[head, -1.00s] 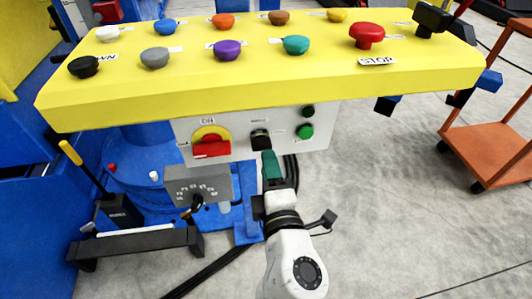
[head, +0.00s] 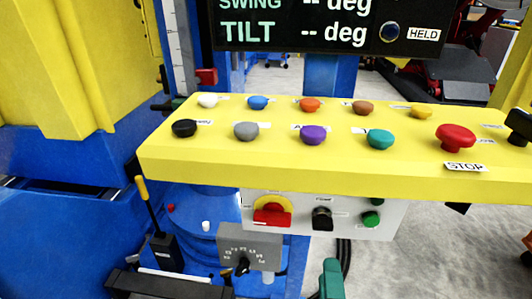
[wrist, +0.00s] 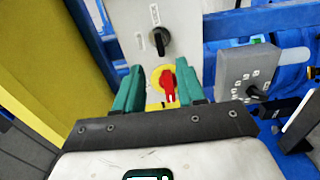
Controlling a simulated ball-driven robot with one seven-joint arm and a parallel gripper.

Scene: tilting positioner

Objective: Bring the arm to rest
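My gripper shows at the bottom edge of the head view (head: 331,276), where a green finger is visible in front of and below the control box; most of the arm is out of view. In the wrist view, my gripper (wrist: 160,80) has its two green fingers apart. The red rotary switch (wrist: 168,85) on its yellow plate shows between the fingers, beyond them; I cannot tell the distance. The gap holds nothing that I can see gripped.
A yellow console (head: 300,158) with several coloured buttons and a red stop button (head: 455,138) overhangs the white switch box (head: 385,222). A grey dial box (head: 250,246) and a yellow-handled lever (head: 148,205) stand at left. A dark display (head: 330,25) reads SWING and TILT. Grey floor lies right.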

